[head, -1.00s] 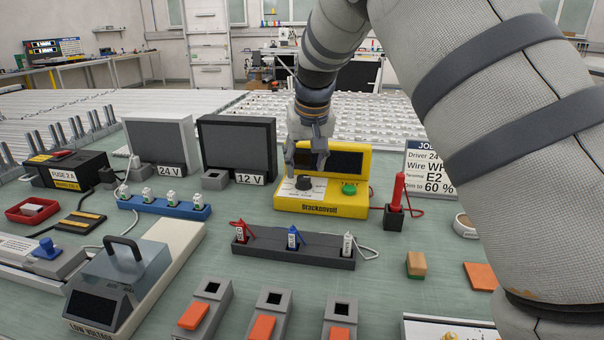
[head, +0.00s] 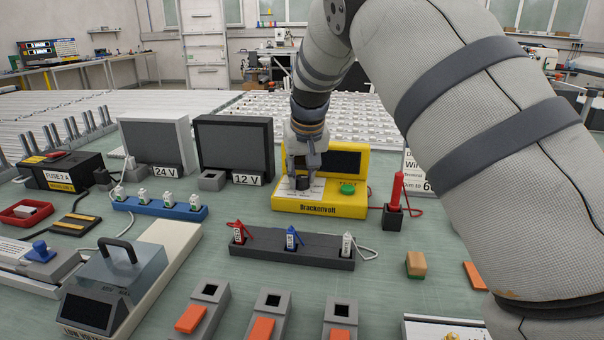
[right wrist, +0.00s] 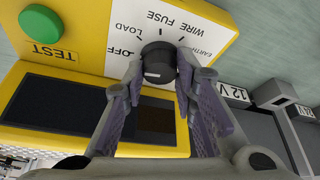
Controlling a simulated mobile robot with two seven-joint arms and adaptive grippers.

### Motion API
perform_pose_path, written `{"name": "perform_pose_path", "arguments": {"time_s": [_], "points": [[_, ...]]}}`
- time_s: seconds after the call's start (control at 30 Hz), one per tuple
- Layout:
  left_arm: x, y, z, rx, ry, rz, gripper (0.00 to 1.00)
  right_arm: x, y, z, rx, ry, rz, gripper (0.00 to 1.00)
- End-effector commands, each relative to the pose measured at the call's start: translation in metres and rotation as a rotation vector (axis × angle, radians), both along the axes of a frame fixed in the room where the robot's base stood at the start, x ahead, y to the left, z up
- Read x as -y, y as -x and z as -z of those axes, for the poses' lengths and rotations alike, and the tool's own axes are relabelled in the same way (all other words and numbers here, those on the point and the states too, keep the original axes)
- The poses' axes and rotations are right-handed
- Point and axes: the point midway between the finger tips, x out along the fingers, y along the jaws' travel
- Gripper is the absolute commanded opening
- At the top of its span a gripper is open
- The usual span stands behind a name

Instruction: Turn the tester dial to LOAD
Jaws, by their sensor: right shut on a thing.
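The yellow Brackenvolt tester (head: 320,208) stands on the bench with a dark screen, a green TEST button (head: 348,188) and a white dial panel. Its black dial (right wrist: 158,58) shows in the right wrist view, with OFF, LOAD, WIRE, FUSE and EARTH printed around it, upside down there. A short white mark shows on the dial; I cannot tell surely which label the dial is set to. My right gripper (head: 302,172) points down over the panel, shut on the dial, with one finger on each side. My left gripper is not in view.
A red probe in a dark holder (head: 394,212) stands just right of the tester. The 12 V box (head: 234,145) is behind left. A dark rack with clips (head: 290,250) lies in front. Bare bench shows between tester and rack.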

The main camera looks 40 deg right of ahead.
Motion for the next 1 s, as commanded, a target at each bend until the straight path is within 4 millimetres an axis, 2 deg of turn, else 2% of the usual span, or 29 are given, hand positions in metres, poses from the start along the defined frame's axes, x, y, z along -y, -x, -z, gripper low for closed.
{"name": "perform_pose_path", "arguments": {"time_s": [0.17, 0.7, 1.0], "points": [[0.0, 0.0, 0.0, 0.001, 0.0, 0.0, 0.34, -0.001, 0.0, 0.0, -0.002, 0.002, 0.063, 0.0], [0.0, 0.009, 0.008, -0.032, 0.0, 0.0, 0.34, -0.002, -0.002, 0.004, -0.006, 0.003, 0.47, 0.0], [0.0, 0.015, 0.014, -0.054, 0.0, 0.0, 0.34, -0.002, -0.003, 0.003, -0.004, 0.001, 0.626, 0.0]]}}
